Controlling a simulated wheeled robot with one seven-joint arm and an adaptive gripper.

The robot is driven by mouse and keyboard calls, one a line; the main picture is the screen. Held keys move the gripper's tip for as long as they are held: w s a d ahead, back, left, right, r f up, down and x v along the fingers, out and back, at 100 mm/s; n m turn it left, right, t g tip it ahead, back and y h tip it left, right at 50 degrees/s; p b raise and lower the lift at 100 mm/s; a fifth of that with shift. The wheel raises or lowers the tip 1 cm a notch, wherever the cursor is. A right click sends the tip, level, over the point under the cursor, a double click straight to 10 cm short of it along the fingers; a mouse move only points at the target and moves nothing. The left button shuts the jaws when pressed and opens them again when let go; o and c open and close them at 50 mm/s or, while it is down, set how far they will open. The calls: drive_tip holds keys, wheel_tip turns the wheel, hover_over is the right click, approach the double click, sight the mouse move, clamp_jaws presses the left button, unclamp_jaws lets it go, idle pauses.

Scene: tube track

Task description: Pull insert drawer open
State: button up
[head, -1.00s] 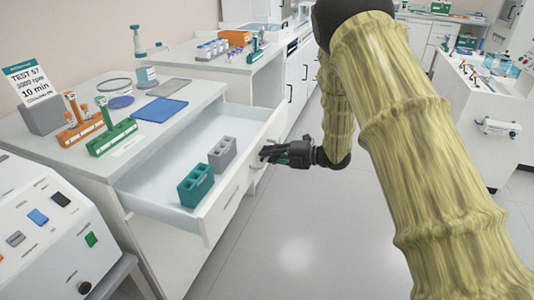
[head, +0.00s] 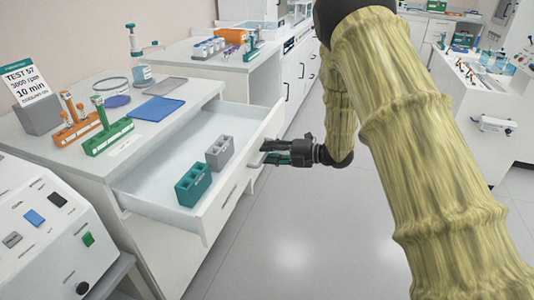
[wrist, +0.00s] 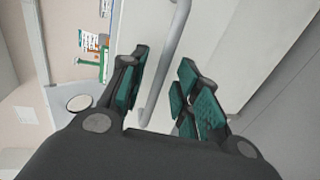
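The insert drawer (head: 215,212) is pulled out from the white cabinet. It holds a teal insert (head: 193,186) and a grey insert (head: 220,152). The drawer's bar handle (head: 255,178) is on its front face. My gripper (head: 264,152) is at the handle, beside the drawer's outer face. In the wrist view, the handle (wrist: 166,70) runs between the left finger and the right fingers of my gripper (wrist: 160,82). The fingers are apart, with a gap to the bar on the right side. Contact on the left side is hard to tell.
The counter (head: 60,160) above the drawer carries a green rack (head: 108,137), an orange rack (head: 77,130) and a blue mat (head: 156,109). A grey control box (head: 40,230) stands at lower left. The floor (head: 300,230) in front of the drawer is clear.

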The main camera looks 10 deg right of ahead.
drive_tip(key=v, duration=1)
drive_tip(key=shift+d, duration=0.25)
drive_tip(key=shift+s, duration=0.1)
drive_tip(key=s+f+m+h+p, duration=0.35)
drive_tip(key=s+f+m, duration=0.35)
drive_tip(key=f+m, duration=0.3)
drive_tip(key=s+f+m+h+p, duration=0.3)
drive_tip(key=s+f+m+h, duration=0.2)
drive_tip(key=s+f+m, duration=0.45)
drive_tip(key=s+f+m+g+h+p, duration=0.2)
drive_tip(key=s+f+m+g, duration=0.1)
drive_tip(key=s, duration=1.2)
drive_tip(key=s+a+f+m+g+h+p, duration=0.1)
drive_tip(key=s+m, duration=0.7)
drive_tip(key=s, duration=0.8)
wheel_tip(320, 180, down, 4)
drive_tip(key=g+h+p, duration=0.1)
drive_tip(key=g+h, duration=0.1)
drive_tip(key=g, duration=0.1)
drive_tip(key=shift+g+p, duration=0.3)
drive_tip(key=shift+p, duration=0.05)
drive_tip(key=shift+a+r, duration=0.1)
